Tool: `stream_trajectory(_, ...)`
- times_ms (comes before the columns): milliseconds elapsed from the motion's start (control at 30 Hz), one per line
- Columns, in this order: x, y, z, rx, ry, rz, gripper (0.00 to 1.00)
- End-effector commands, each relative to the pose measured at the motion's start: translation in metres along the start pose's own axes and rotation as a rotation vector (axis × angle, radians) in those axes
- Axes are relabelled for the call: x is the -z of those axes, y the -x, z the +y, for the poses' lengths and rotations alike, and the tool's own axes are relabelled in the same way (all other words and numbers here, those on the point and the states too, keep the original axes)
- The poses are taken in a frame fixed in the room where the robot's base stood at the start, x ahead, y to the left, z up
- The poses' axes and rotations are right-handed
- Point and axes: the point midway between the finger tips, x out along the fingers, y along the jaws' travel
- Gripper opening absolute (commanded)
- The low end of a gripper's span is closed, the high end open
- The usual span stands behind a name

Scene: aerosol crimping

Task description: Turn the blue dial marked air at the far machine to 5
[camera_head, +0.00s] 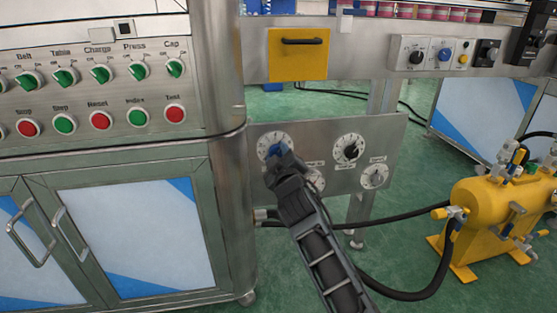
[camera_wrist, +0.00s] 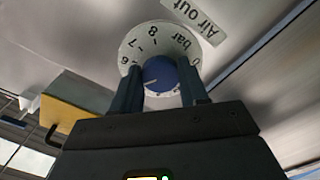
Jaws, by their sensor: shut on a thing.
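A pale pointer line on the knob runs toward the lower left of the picture. The 6, 7 and 8 show, but the finger hides the scale where the line points. In the head view, the blue dial (camera_head: 274,150) is at the left of a grey panel, mostly covered by my gripper (camera_head: 277,157).
The panel (camera_head: 395,140) also carries a black-knobbed dial (camera_head: 347,149) and small gauges (camera_head: 375,176). A control cabinet (camera_head: 100,60) with green knobs stands close at left. A yellow tank (camera_head: 495,215) with hoses is at right. A yellow plate with a handle (camera_head: 298,65) hangs above.

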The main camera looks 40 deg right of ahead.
Motion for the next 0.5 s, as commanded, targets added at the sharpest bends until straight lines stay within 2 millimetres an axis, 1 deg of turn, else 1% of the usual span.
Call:
stream_trajectory(33,-0.0028,0.0000,-0.0013,0.001,-0.010,-0.004,0.13)
stream_trajectory(500,-0.0027,0.0000,-0.0010,0.002,-0.038,-0.006,0.13)
